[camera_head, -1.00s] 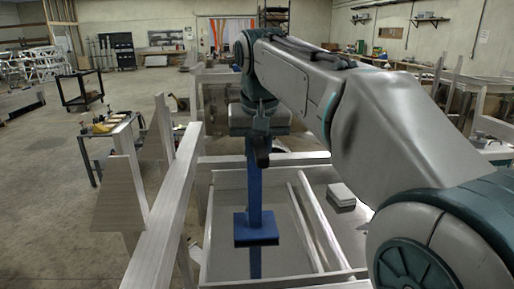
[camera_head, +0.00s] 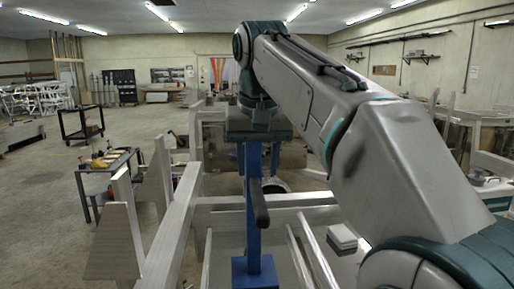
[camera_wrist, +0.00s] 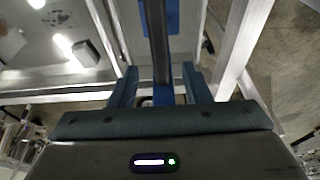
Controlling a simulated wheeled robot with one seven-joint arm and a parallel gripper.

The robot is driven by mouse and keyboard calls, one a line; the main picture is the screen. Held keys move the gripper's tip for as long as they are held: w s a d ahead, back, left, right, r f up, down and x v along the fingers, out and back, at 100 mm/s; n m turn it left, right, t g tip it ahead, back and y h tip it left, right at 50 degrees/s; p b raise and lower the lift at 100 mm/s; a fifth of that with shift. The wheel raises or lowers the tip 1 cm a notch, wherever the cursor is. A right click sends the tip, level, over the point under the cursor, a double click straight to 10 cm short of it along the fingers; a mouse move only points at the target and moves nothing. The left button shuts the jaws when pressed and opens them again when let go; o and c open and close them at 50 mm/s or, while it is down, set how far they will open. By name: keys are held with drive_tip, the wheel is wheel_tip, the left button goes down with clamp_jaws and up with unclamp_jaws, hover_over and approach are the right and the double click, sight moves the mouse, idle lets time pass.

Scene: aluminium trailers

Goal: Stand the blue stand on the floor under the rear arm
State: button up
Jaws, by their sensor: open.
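The blue stand (camera_head: 254,225) hangs or stands upright below my gripper (camera_head: 258,138) in the head view, a square blue foot at its lower end. A dark rod (camera_head: 260,205) slants down in front of its post. In the wrist view my gripper (camera_wrist: 160,75) has its two fingers apart, one on each side of the blue stand (camera_wrist: 163,95) and the dark rod (camera_wrist: 158,40). Whether a finger touches the stand is not clear. The trailer's silver rails (camera_head: 175,230) surround the stand in the head view. I cannot tell which member is the rear arm.
A crossbeam (camera_head: 305,198) runs behind the stand. A small pale block (camera_head: 342,236) lies to its right. A workbench with tools (camera_head: 105,163) and a dark cart (camera_head: 82,127) stand at left. Open concrete floor (camera_head: 40,200) lies at far left.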

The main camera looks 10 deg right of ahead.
drive_tip(key=shift+v, duration=1.1)
drive_tip(key=o, duration=0.4)
drive_tip(key=shift+r, duration=0.3)
drive_tip(key=o, duration=0.9)
drive_tip(key=r+p, duration=0.1)
drive_tip(key=w+r+p, duration=0.1)
drive_tip(key=r+p, duration=0.1)
drive_tip(key=shift+r, duration=0.15)
drive_tip(key=shift+c, duration=0.2)
drive_tip(key=w+r+t+p, duration=0.1)
drive_tip(key=w+r+p, duration=0.5)
drive_tip(key=r, duration=0.4)
drive_tip(key=x, duration=0.2)
drive_tip(key=b+x, duration=0.1)
drive_tip(key=x, duration=0.5)
drive_tip(key=shift+s+a+f, duration=0.1)
drive_tip(key=shift+s+a, duration=0.05)
drive_tip(key=shift+s, duration=0.2)
drive_tip(key=shift+t, duration=0.3)
drive_tip(key=shift+s+x, duration=0.1)
drive_tip(key=shift+x, duration=1.25)
drive_tip(key=shift+s+x, duration=0.15)
drive_tip(key=shift+x, duration=1.15)
